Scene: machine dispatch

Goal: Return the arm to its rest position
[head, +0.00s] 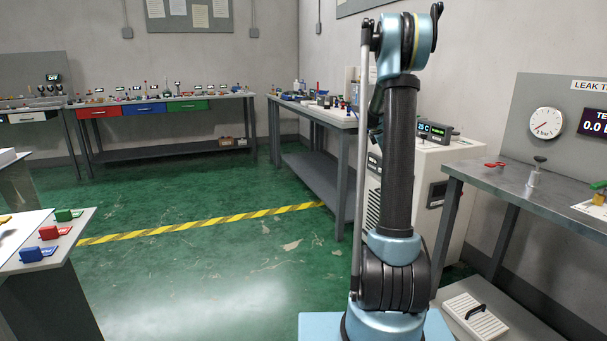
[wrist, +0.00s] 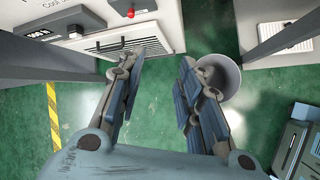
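My arm (head: 401,160) stands upright in the head view. Its lower link rises from the blue base and it bends at the top joint. My gripper (wrist: 160,68) shows in the wrist view with its two fingers apart. Nothing is held between them; only green floor shows in the gap. In the head view the gripper is mostly hidden behind the arm, so I cannot make out its fingers there.
A white machine (head: 455,165) stands behind the arm. The leak-test bench (head: 520,187) is at right, a grey bench (head: 318,168) behind. A side table (head: 85,222) with coloured blocks is at left. A round pale container (wrist: 231,76) is beyond the right finger. Green floor at centre-left is clear.

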